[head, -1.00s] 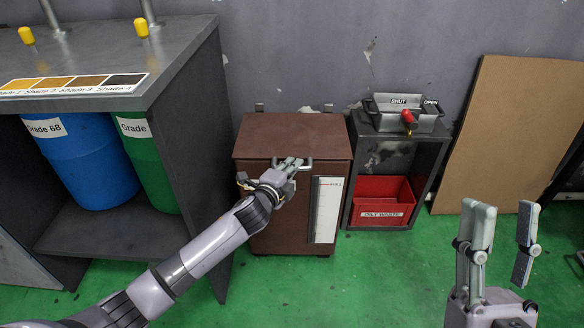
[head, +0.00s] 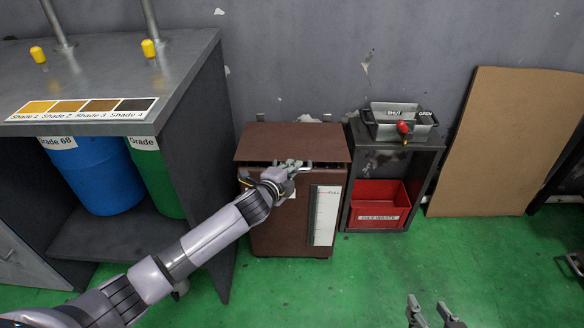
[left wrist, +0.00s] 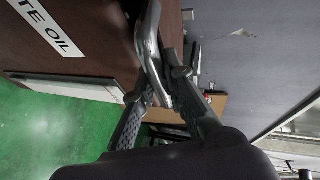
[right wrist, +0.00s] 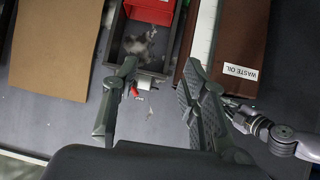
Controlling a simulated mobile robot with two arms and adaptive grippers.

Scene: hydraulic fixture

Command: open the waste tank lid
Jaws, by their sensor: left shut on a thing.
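The waste tank (head: 285,220) is a brown box against the wall, with a brown lid (head: 290,140) and a white level gauge on its front. A dark gap shows under the lid's front edge, so the lid looks slightly raised. My left gripper (head: 292,166) is shut on the metal lid handle at the front edge. The handle (left wrist: 150,45) passes between the fingers (left wrist: 160,100) in the left wrist view, beside a label ending "TE OIL". My right gripper (head: 436,312) is open and empty, low in the head view; its spread fingers (right wrist: 158,105) show in the right wrist view.
A brown board (head: 500,140) leans on the wall. A bench (head: 120,75) with drums stands left. The green floor in front is clear.

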